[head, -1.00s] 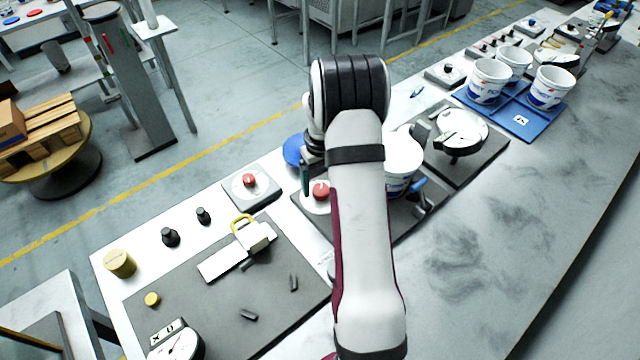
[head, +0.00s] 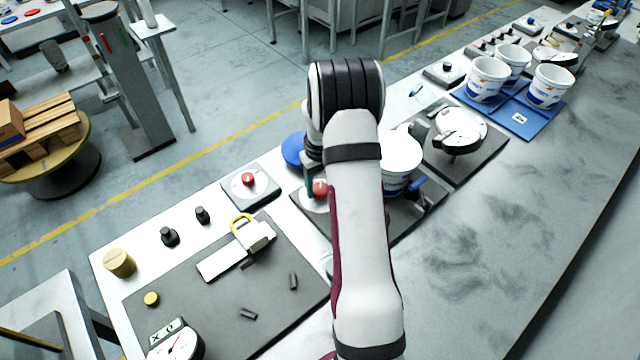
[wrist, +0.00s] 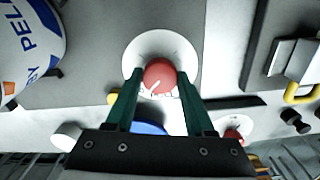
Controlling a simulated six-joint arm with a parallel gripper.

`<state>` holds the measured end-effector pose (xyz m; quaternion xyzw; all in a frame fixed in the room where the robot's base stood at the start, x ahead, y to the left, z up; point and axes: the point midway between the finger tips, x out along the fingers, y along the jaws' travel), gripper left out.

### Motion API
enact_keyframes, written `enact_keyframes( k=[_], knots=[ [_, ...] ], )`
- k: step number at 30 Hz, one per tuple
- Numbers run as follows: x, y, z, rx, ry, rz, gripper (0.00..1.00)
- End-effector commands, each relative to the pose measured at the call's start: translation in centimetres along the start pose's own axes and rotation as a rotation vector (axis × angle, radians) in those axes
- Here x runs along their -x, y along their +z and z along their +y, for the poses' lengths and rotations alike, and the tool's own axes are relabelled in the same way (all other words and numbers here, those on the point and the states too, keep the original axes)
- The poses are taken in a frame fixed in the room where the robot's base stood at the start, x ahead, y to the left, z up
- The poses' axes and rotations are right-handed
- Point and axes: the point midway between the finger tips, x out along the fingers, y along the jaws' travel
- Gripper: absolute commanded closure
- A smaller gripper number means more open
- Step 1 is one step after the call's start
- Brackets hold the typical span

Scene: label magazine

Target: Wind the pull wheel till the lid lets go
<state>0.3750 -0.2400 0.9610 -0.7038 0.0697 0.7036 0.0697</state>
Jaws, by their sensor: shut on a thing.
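The pull wheel appears as a white disc (wrist: 187,57) with a red knob (wrist: 158,77) at its middle, in the centre of the wrist view. The knob also shows in the head view (head: 320,187), left of my arm. My gripper (wrist: 159,84) is shut on the red knob, one green finger on each side. A white tub (wrist: 28,38) with blue print stands at the left of the wrist view. In the head view its white top (head: 402,150) shows beside my arm, which hides part of it. I cannot tell whether its lid is fastened.
A second red knob (head: 248,179) sits on a grey plate to the left. A blue disc (head: 293,149) lies behind the wheel. A padlock-like block with a yellow loop (head: 243,222) is on the dark mat at left.

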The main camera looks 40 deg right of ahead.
Motion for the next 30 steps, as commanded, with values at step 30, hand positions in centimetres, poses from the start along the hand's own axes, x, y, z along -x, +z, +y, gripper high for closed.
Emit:
enact_keyframes(
  k=[30],
  knots=[
    [0.07, 0.01, 0.04, -0.708, 0.0, 0.0, 1.0]
  ],
)
